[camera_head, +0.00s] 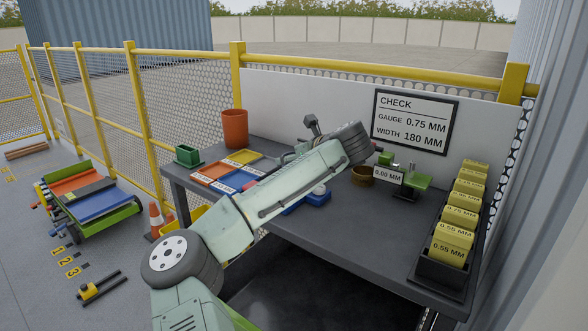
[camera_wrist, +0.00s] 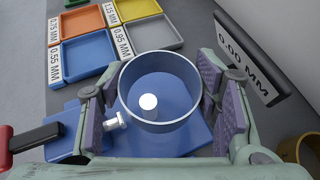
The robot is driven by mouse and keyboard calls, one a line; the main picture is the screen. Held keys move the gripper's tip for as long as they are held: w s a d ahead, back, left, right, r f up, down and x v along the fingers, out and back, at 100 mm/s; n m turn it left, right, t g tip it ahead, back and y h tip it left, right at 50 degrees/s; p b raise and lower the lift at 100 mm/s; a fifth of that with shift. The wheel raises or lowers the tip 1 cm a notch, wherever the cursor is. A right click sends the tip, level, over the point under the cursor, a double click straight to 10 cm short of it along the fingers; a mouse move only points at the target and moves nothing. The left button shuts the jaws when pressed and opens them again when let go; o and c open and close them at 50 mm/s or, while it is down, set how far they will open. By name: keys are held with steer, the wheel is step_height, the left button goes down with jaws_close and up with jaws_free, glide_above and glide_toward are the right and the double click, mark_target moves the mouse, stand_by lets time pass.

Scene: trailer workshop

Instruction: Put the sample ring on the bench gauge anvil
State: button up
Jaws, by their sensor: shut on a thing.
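The sample ring (camera_wrist: 165,126), a thin-walled grey-blue ring, is between the pads of my gripper (camera_wrist: 158,94) in the wrist view. My gripper is shut on it, one finger on each side. Through the ring's opening I see a white round post, seemingly the gauge anvil (camera_wrist: 148,102), above a blue base (camera_wrist: 160,143). The post appears left of the ring's centre. I cannot tell how far the ring is above the base. In the head view the blue gauge base (camera_head: 317,199) shows on the bench, while the ring and fingers are hidden by my arm.
A 0.00 MM display (camera_wrist: 247,62) stands close to my right finger. A brown round container (camera_head: 362,176) and a green-topped stand (camera_head: 416,181) are to the right. Labelled trays (camera_head: 209,172) lie left of the base. A rack (camera_head: 441,276) of yellow labelled blocks lines the right bench edge.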

steer(key=shift+f, duration=1.8)
steer(key=shift+f, duration=0.1)
steer(key=o, duration=0.9)
steer(key=shift+c, duration=0.2)
steer(key=shift+p, duration=0.3)
steer(key=shift+s+d+r, duration=0.2)
steer(key=shift+s+r, duration=0.05)
steer(key=shift+s, duration=0.05)
steer(key=b+v, duration=0.3)
steer(key=v, duration=0.8)
steer(key=shift+s+d, duration=0.1)
steer(key=shift+s, duration=0.05)
